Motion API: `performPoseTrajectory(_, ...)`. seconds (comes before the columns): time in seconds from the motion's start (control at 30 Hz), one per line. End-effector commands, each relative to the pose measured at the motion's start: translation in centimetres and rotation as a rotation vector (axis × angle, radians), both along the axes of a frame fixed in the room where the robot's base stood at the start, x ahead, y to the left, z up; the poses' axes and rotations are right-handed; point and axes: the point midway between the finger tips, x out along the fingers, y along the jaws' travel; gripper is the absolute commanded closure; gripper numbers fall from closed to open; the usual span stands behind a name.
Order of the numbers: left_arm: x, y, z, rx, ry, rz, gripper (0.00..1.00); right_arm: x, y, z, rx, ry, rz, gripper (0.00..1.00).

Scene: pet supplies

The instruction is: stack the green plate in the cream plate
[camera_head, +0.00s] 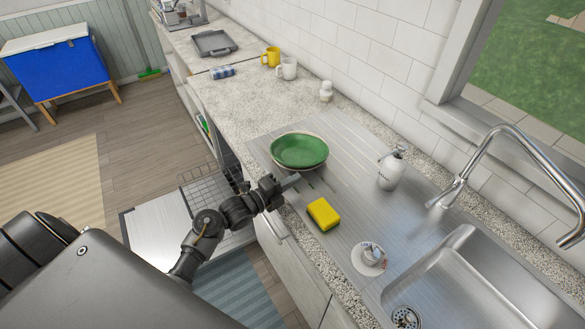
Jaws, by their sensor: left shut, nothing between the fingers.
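The green plate (299,150) sits on the steel drainboard, nested in the cream plate (302,170). Only the cream plate's pale rim shows around and below the green one. My left gripper (291,181) is shut and empty, just in front of the plates at the counter's near edge. It looks apart from them, though the gap is hard to judge. My right gripper is not in view.
A yellow sponge (323,214), a soap bottle (391,168) and a small white item (370,257) stand on the drainboard (345,180). The sink (460,280) and tap (500,150) are at right. Mugs (288,68) stand farther back. An open dishwasher rack (212,185) lies below.

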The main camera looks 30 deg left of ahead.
Motion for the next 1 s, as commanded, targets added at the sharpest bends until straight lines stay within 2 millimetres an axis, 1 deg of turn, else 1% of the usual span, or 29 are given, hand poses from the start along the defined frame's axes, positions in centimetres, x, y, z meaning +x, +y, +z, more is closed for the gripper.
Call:
performPoseTrajectory(0.03, 0.8, 0.6, 0.4, 0.002, -0.001, 0.005, 1.00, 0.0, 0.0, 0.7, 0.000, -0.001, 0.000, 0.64)
performPoseTrajectory(0.23, 2.5, 1.2, 0.1, 0.002, 0.000, 0.004, 1.00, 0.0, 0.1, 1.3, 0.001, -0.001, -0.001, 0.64)
performPoseTrajectory(0.37, 2.8, 1.3, 0.0, 0.002, 0.000, 0.003, 1.00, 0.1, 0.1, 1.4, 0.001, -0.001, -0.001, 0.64)
performPoseTrajectory(0.67, 2.9, 1.3, 0.0, 0.002, 0.000, 0.003, 1.00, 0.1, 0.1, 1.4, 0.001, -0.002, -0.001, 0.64)
performPoseTrajectory(0.77, 3.1, 1.4, -0.2, 0.003, -0.001, 0.003, 1.00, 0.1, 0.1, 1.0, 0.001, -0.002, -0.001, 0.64)
performPoseTrajectory(0.93, 4.8, 2.0, -0.5, 0.005, -0.003, 0.001, 1.00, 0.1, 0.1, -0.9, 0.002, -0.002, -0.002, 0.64)
performPoseTrajectory(1.0, 5.4, 2.2, -0.4, 0.005, -0.002, 0.002, 1.00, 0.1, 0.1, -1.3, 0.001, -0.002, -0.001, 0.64)
